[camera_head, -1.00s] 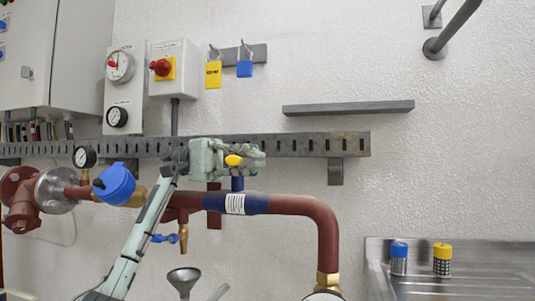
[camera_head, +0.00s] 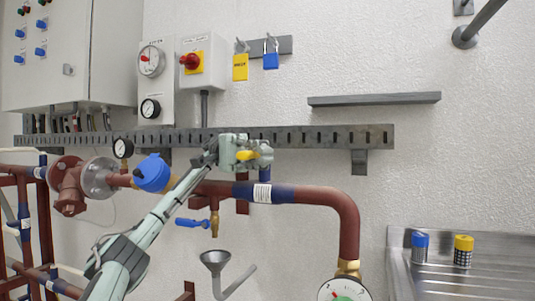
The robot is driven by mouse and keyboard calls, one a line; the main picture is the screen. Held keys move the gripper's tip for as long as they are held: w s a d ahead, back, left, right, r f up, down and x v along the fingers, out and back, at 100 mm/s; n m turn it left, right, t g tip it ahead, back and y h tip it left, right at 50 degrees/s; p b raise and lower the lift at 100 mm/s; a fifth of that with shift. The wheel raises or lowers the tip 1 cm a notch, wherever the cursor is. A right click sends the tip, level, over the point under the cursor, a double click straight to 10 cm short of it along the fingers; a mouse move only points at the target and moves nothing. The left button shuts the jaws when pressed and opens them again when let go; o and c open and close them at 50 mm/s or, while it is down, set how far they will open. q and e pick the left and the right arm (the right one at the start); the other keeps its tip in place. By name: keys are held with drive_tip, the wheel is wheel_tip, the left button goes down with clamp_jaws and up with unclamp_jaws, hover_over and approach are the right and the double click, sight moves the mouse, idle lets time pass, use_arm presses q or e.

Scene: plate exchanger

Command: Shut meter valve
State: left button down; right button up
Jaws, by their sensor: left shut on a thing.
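A yellow handle (camera_head: 247,155) shows between the fingers of my left gripper (camera_head: 255,153), above the red pipe (camera_head: 310,197). My left gripper is shut on it, and its fingers hide most of the handle and the valve body. A short blue stem (camera_head: 264,175) stands below it, on the pipe's blue section with a white label. My left arm reaches up from the bottom left. A round blue meter (camera_head: 153,173) sits on the pipe to the left, partly behind my arm. My right gripper is not in view.
A slotted grey rail (camera_head: 320,137) runs behind the gripper. A blue-handled drain tap (camera_head: 193,222) hangs below the pipe above a grey funnel (camera_head: 214,262). A gauge (camera_head: 343,290) is at the bottom. A metal sink (camera_head: 490,280) holds blue and yellow-topped canisters at right.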

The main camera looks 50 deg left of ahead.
use_arm(q)
drive_tip(key=c, duration=1.5)
unclamp_jaws()
